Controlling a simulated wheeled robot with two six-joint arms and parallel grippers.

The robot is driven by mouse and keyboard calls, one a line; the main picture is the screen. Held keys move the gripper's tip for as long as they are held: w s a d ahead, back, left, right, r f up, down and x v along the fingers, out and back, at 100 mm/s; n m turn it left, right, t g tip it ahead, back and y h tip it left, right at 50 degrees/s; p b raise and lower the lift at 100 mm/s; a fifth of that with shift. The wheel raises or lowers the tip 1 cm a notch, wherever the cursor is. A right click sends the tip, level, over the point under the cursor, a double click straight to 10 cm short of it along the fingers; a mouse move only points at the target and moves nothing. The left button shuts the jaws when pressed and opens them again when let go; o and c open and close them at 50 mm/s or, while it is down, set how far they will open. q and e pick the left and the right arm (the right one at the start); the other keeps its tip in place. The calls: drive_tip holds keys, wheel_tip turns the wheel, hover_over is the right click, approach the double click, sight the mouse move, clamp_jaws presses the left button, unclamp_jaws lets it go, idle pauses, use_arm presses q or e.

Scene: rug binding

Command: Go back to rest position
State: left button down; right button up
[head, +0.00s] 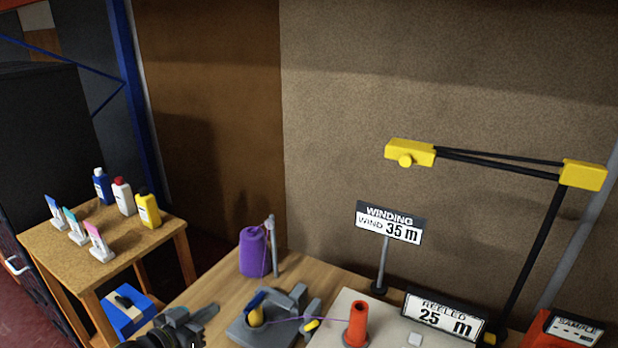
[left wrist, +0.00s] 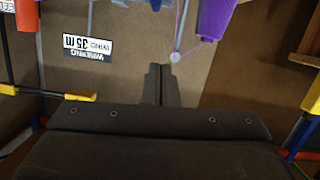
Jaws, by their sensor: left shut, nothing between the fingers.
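My left gripper (head: 192,322) shows at the bottom edge of the head view, over the front left of the wooden bench. Its two fingers also show in the left wrist view (left wrist: 161,72), pressed together with nothing between them. The purple yarn cone (head: 252,252) stands beyond it on the bench, beside a grey post. The grey winding device (head: 262,326) with a yellow part lies to the right of the gripper, apart from it. My right gripper is in neither view.
A red-orange cone (head: 357,325) stands on a pale board, with the sign reading 25 m (head: 442,315) beside it. The sign reading 35 m (head: 390,224) stands behind. A yellow-black lamp (head: 410,153) overhangs the right. A side table (head: 130,250) with bottles stands left.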

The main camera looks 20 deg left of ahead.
use_arm(q)
drive_tip(key=s+d+f+g+y, duration=0.2)
drive_tip(key=s+d+f+g, duration=0.45)
drive_tip(key=s+d, duration=0.25)
drive_tip(key=s+d+g+y, duration=0.1)
drive_tip(key=s+d+g, duration=0.4)
drive_tip(key=s, duration=0.7)
wheel_tip(320, 180, down, 24)
drive_tip(key=w+a+g, duration=0.1)
drive_tip(key=a, duration=0.1)
drive_tip(key=s+d+f+g+b, duration=0.1)
drive_tip(key=s+f, duration=1.4)
drive_tip(key=f, duration=0.2)
drive_tip(key=shift+s+f, duration=0.3)
drive_tip(key=shift+f, duration=0.1)
